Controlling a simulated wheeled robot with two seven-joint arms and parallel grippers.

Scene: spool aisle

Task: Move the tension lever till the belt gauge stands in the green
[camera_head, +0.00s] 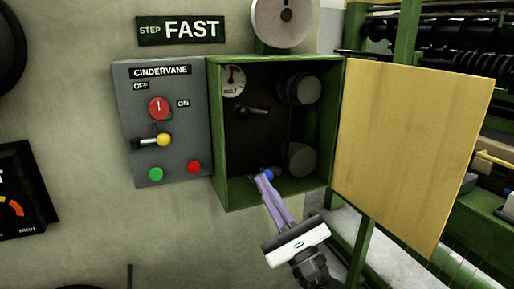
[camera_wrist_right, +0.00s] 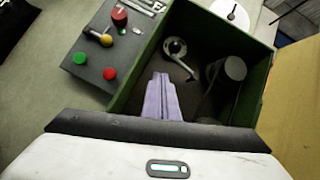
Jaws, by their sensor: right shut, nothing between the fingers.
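The belt gauge (camera_head: 232,82) is a small pale dial at the upper left inside an open green box (camera_head: 217,150). Its needle stands roughly upright; its coloured bands are too small to read. A dark lever (camera_head: 252,109) sticks out to the right below the gauge. A blue knob (camera_head: 268,174) shows low in the box, right at my right gripper's fingertips; what it is fixed to is unclear. My right gripper (camera_head: 264,179) is shut and empty, its lavender fingers reaching up into the box's lower front. It also shows in the right wrist view (camera_wrist_right: 161,76). My left gripper is not in view.
A yellow door (camera_head: 412,150) stands open on the box's right. Two grey pulleys (camera_head: 306,90) sit on the right inside. A grey control panel (camera_head: 182,170) with a red knob (camera_head: 159,107), a yellow-tipped handle (camera_head: 164,140) and buttons adjoins the box's left.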

